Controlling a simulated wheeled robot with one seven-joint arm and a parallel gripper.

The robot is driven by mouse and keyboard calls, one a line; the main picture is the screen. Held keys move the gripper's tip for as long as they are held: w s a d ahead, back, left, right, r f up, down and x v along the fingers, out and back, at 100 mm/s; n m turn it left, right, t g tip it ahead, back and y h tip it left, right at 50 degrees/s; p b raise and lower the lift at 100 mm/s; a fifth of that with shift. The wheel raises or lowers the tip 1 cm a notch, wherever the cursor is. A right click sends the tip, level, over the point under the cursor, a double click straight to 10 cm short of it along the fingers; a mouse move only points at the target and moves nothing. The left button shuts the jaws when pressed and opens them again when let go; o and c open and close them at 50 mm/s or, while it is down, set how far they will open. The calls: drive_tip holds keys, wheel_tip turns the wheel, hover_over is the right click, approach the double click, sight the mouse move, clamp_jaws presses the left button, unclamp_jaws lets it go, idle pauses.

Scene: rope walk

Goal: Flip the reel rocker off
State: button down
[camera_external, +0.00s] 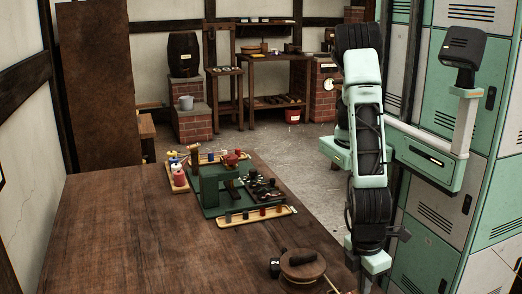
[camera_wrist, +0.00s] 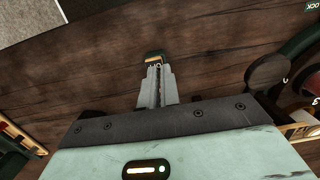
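The lettering is too small to read surely, and I cannot tell which way the rocker is tipped. My gripper (camera_wrist: 157,72) points at it with its two fingers together and nothing seen between them. I cannot tell whether the fingertips touch it. In the external view a round wooden reel (camera_external: 303,264) lies near the table's right edge, close to my arm's lower end. My fingertips are not clear there.
The long wooden table (camera_external: 140,230) has a wide bare left side. A green stand (camera_external: 209,190) with trays of small parts is at its far end, beside red spools (camera_external: 179,178). Green lockers (camera_external: 440,210) stand close to my arm on the right. Round dark parts (camera_wrist: 268,74) lie right of my fingers.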

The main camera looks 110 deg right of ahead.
drive_tip(key=shift+s+d+f+t+b, duration=0.15)
drive_tip(key=shift+s+f+t+b, duration=0.25)
drive_tip(key=shift+f+t+b, duration=0.15)
drive_tip(key=shift+w+d, duration=0.1)
drive_tip(key=shift+w, duration=1.05)
drive_tip(key=shift+p, duration=0.3)
drive_tip(key=r+p, duration=0.2)
drive_tip(key=r, duration=0.1)
drive_tip(key=s+r+p, duration=0.1)
drive_tip(key=r, duration=0.1)
drive_tip(key=shift+a+p, duration=0.25)
drive_tip(key=shift+p, duration=0.1)
wheel_tip(320, 180, up, 10)
drive_tip(key=b, duration=0.2)
drive_tip(key=shift+s, duration=0.2)
